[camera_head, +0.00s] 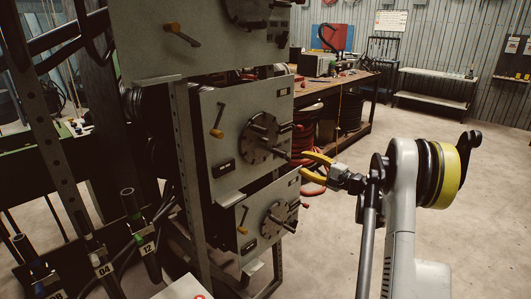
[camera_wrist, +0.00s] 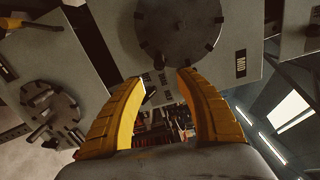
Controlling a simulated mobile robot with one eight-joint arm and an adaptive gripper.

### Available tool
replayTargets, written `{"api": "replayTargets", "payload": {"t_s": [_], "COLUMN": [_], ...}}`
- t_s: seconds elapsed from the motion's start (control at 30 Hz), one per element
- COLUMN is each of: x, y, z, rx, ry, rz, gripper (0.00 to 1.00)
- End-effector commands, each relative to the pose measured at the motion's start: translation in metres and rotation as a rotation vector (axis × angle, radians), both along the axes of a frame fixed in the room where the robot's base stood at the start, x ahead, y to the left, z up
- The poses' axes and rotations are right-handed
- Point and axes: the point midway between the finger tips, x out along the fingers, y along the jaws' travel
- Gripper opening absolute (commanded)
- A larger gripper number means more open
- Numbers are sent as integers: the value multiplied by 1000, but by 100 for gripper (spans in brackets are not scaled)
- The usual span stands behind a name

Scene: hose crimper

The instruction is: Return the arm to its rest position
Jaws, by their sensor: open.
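My gripper (camera_head: 312,165) has yellow fingers and is held out to the left from my arm, in front of the grey machine panels. In the wrist view my gripper (camera_wrist: 162,82) is open, with a clear gap and nothing between its fingers. The middle panel (camera_head: 228,111) carries a round dark dial (camera_head: 262,138) and a yellow-handled lever (camera_head: 217,121). In the head view the fingertips appear close to the right edges of the middle and lower panels; I cannot tell whether they touch. A large round dial (camera_wrist: 180,35) shows beyond the fingers in the wrist view.
A lower panel (camera_head: 262,215) and an upper panel (camera_head: 150,50) flank the middle one on a perforated rack post (camera_head: 190,185). Labelled hoses (camera_head: 140,232) stand at lower left. A wooden workbench (camera_head: 335,87) is behind. Open concrete floor (camera_head: 480,185) lies to the right.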

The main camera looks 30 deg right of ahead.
Motion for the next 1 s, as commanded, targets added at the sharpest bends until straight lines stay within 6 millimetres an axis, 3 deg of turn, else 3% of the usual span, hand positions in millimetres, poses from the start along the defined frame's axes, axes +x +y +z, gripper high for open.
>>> {"api": "replayTargets", "payload": {"t_s": [0.17, 0.27, 0.37, 0.47, 0.57, 0.7, 0.9, 1.0], "x": [1, 3, 2, -10, -34, -85, -179, -229], "y": [3, 24, 68, 128, 184, 251, 318, 336], "z": [1, 10, 25, 42, 53, 60, 55, 47], "rx": [-5, -42, -125, -252, -397, -609, -932, -1099], "ry": [4, 32, 94, 173, 247, 330, 407, 427], "rz": [4, 23, 66, 124, 184, 266, 378, 427], "gripper": [41, 41, 41, 41, 41, 41, 41, 41]}}
